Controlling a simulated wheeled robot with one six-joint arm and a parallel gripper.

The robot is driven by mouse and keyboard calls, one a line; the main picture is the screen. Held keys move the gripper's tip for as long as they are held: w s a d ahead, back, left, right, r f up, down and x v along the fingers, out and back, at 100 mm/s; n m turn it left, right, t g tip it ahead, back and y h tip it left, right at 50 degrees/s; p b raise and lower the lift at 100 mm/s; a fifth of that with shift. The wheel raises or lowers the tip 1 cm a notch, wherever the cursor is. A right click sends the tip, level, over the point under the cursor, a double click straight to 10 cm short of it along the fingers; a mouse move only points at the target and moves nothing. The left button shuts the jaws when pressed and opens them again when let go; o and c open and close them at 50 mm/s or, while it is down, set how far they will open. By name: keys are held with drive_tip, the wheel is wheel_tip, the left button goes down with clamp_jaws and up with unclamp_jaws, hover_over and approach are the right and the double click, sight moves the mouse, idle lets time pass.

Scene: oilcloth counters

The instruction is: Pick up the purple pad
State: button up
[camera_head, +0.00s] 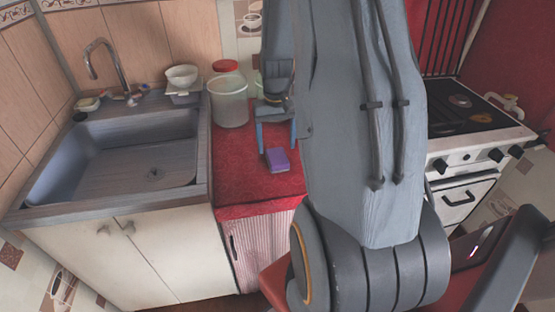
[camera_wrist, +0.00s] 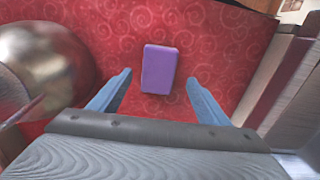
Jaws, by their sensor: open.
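The purple pad (camera_head: 277,160) lies flat on the red oilcloth counter (camera_head: 240,185), close to its front part, in the head view. In the wrist view the purple pad (camera_wrist: 159,69) shows whole, ahead of and between the two blue fingers. My gripper (camera_head: 277,140) is open and empty, pointing down at the counter, with its fingers on either side of the pad as the head view shows it. It also shows in the wrist view (camera_wrist: 163,93). I cannot tell the exact height of the fingertips above the counter.
A translucent tub (camera_head: 228,102) and a red-lidded container (camera_head: 226,66) stand at the back left of the counter. A shiny round metal vessel (camera_wrist: 42,65) is at the left in the wrist view. The sink (camera_head: 135,155) is left; the stove (camera_head: 475,125) is right.

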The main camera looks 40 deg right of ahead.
sight(277, 156)
drive_tip(key=shift+d+f+p, duration=0.15)
drive_tip(key=shift+f+p, duration=0.6)
drive_tip(key=shift+f, duration=1.65)
drive_tip(key=c, duration=1.1)
